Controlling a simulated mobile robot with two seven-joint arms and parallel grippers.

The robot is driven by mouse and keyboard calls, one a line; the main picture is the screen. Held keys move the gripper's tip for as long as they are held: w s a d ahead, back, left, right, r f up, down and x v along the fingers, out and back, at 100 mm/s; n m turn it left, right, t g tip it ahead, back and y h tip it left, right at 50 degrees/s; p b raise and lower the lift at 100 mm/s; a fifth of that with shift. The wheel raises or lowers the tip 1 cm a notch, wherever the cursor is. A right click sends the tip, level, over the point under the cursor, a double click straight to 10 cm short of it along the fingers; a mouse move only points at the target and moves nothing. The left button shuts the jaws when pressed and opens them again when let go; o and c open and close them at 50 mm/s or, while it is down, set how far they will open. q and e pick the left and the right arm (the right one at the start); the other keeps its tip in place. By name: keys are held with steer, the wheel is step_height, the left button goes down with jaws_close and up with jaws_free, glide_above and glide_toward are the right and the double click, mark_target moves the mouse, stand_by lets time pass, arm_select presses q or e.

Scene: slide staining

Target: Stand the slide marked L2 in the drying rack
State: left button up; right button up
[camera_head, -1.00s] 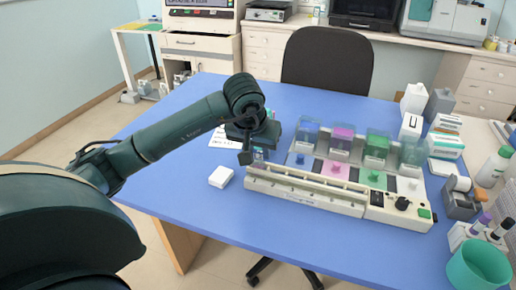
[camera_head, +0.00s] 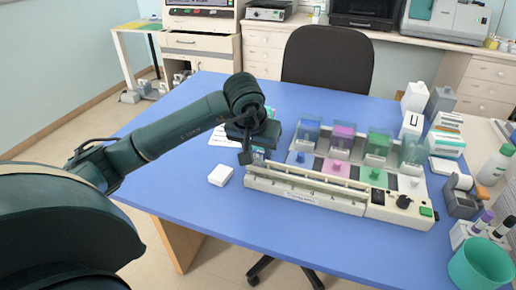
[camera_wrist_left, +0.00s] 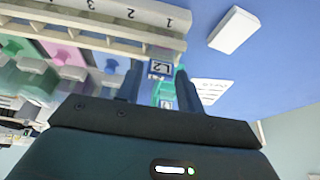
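The slide marked L2 (camera_wrist_left: 160,69) shows between the two fingers of my left gripper (camera_wrist_left: 160,78) in the left wrist view, its label facing the camera. In the head view my left gripper (camera_head: 254,153) holds the small, pale slide (camera_head: 259,158) below it, beside the left end of the long cream rack. This rack (camera_head: 305,195), which looks like the drying rack, has numbers along its front; 1, 2 and 3 show in the left wrist view (camera_wrist_left: 130,14). Slide and rack look apart, though contact is hard to judge. My right gripper is out of view.
A white box (camera_head: 220,175) lies just left of the rack. Behind the rack stand staining jars with blue, pink (camera_head: 342,140) and green contents. A paper sheet (camera_wrist_left: 212,90) and a teal item (camera_wrist_left: 166,98) lie near the gripper. The blue table (camera_head: 200,210) is clear in front.

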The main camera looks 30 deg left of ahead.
arm_select(q)
steer(key=o, duration=0.3)
steer(key=shift+r, duration=0.35)
steer(key=v, duration=1.2)
steer(key=shift+s+r, duration=0.15)
steer(key=shift+s, duration=0.15)
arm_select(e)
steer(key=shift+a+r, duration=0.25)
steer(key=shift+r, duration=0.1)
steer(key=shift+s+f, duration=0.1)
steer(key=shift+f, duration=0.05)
